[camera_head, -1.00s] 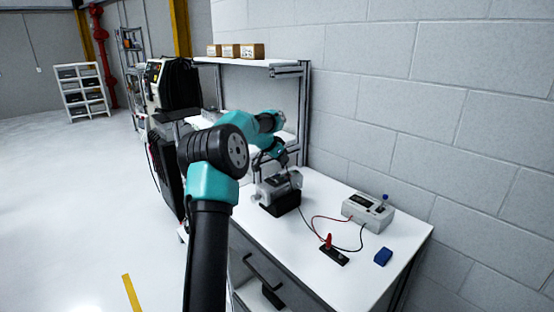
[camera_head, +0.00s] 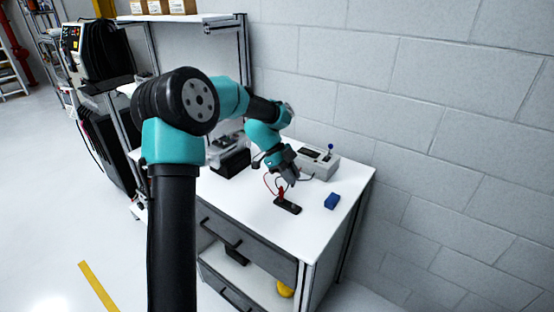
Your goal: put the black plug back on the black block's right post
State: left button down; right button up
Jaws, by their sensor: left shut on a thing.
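The black block (camera_head: 290,207) lies on the white table top. A red plug (camera_head: 282,193) stands at its left end. My left gripper (camera_head: 294,182) reaches down from the left, just above and behind the block's right part. It is shut on what appears to be the black plug, which the fingers and the small size mostly hide. A dark lead (camera_head: 307,179) runs from beside the gripper to the grey meter box (camera_head: 320,164). I cannot tell whether the plug touches the right post. My right gripper is not in view.
A grey device on a black base (camera_head: 232,165) stands behind my left arm. A red lead (camera_head: 266,182) loops beside the red plug. The front of the table is clear, above the drawers (camera_head: 245,240).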

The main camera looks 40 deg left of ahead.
pick_arm(q)
jog(key=shift+s+d+f+m, duration=0.1)
jog(key=shift+s+d+m, duration=0.3)
jog(key=shift+d, duration=0.25)
jog(key=shift+f, duration=0.15)
jog(key=shift+f, duration=3.45)
jog(key=shift+f, duration=0.15)
jog(key=c, duration=1)
grip_release()
